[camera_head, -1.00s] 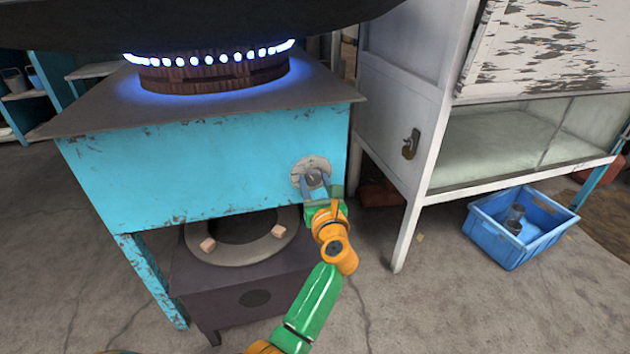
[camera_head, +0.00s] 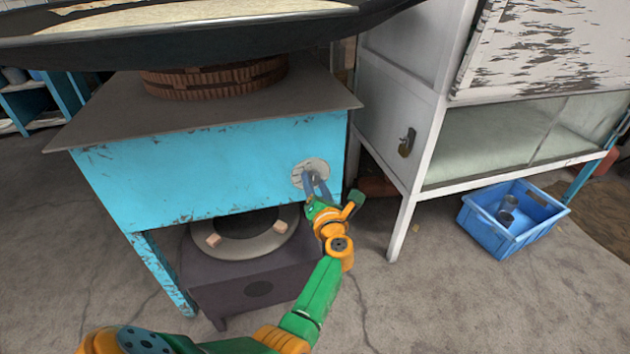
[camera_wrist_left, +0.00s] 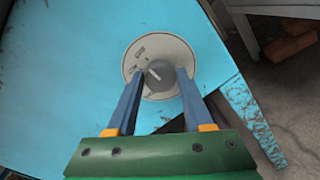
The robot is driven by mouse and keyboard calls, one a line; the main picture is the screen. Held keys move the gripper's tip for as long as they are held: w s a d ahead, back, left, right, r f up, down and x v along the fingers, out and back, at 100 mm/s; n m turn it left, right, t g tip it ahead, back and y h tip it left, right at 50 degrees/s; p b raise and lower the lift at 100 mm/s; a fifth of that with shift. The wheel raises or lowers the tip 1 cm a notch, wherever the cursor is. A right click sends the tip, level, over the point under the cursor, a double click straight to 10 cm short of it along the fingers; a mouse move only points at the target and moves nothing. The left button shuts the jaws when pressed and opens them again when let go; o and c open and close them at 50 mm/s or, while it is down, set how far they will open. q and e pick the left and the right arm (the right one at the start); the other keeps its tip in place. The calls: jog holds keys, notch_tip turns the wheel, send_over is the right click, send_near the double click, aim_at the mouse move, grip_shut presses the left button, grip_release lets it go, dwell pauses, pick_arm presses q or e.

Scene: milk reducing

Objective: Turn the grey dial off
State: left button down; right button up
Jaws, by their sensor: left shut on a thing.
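The grey dial (camera_wrist_left: 160,76) sits on a pale round plate (camera_wrist_left: 140,52) on the blue stove front (camera_head: 200,165). In the left wrist view my left gripper's blue fingers (camera_wrist_left: 158,85) stand on either side of the dial, shut on it. A white mark on the dial shows in that view. In the head view the fingers of my left gripper (camera_head: 314,182) reach the plate (camera_head: 307,168) and partly hide the dial. No flame shows at the brown burner ring (camera_head: 215,78) under the large dark pan (camera_head: 190,42). My right gripper is not in view.
A white cabinet (camera_head: 402,110) stands right of the stove, with a blue crate (camera_head: 508,238) on the floor. A dark low stove (camera_head: 255,285) sits beneath the blue one. Floor in front is bare.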

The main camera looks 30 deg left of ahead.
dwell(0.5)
pick_arm(q)
jog(key=shift+c, duration=1.4)
grip_release()
